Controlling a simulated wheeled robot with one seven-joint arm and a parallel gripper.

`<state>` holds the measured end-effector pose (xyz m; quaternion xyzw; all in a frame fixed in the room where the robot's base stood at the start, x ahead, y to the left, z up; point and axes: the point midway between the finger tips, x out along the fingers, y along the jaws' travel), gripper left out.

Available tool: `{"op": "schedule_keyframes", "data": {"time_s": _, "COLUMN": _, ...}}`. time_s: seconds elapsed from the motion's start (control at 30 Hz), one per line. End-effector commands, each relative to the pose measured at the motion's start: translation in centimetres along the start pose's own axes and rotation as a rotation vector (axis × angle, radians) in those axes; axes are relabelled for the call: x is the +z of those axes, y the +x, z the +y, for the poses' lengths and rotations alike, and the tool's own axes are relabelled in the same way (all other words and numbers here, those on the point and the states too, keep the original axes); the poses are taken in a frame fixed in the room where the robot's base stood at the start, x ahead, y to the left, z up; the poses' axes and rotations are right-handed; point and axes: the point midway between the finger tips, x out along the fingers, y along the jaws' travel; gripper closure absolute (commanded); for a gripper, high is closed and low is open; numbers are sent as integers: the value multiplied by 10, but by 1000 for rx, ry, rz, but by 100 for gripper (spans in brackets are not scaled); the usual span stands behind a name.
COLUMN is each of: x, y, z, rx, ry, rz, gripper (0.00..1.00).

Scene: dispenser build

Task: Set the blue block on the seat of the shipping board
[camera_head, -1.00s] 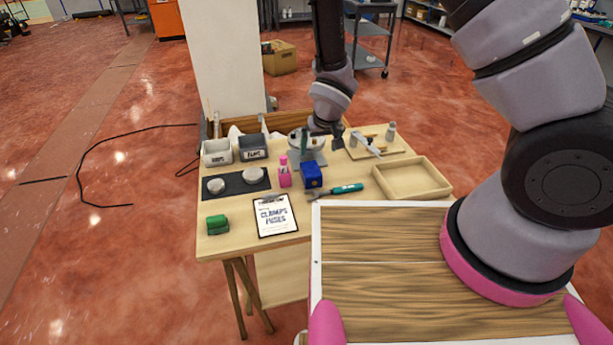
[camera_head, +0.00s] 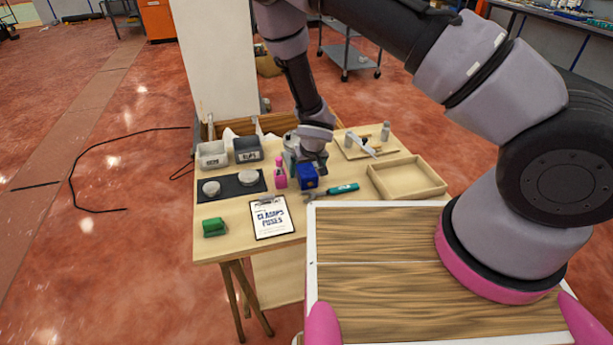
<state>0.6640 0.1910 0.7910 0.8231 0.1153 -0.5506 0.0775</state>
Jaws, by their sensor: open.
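The blue block (camera_head: 307,177) sits on the wooden table, right of a pink bottle. My gripper (camera_head: 306,163) points down just above and behind the block. It is open; its fingers are small and partly hidden, and I cannot tell whether they touch the block. No board is clearly labelled as the shipping board. A black board (camera_head: 243,190) with two pale round pieces lies at the table's left, and a light wooden board (camera_head: 387,151) with small parts lies at the back right. I cannot make out which has the seat.
A pink bottle (camera_head: 281,174) stands close left of the block. Further around are an empty wooden tray (camera_head: 432,190), two labelled bins (camera_head: 247,150), a clipboard (camera_head: 271,228) and a green object (camera_head: 214,227).

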Motion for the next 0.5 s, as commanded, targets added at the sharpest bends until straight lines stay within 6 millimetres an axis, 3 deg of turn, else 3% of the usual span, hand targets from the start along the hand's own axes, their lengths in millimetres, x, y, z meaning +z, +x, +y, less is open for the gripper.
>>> {"op": "schedule_keyframes", "data": {"time_s": 0.27, "x": 0, "y": 5, "z": 0, "rx": -1, "ry": 0, "rz": 1, "gripper": 0}}
{"op": "schedule_keyframes", "data": {"time_s": 0.37, "x": 0, "y": 5, "z": 0, "rx": -1, "ry": 0, "rz": 0, "gripper": 31}}
{"op": "schedule_keyframes", "data": {"time_s": 0.5, "x": 0, "y": 5, "z": 0, "rx": -1, "ry": 0, "rz": 0, "gripper": 84}}
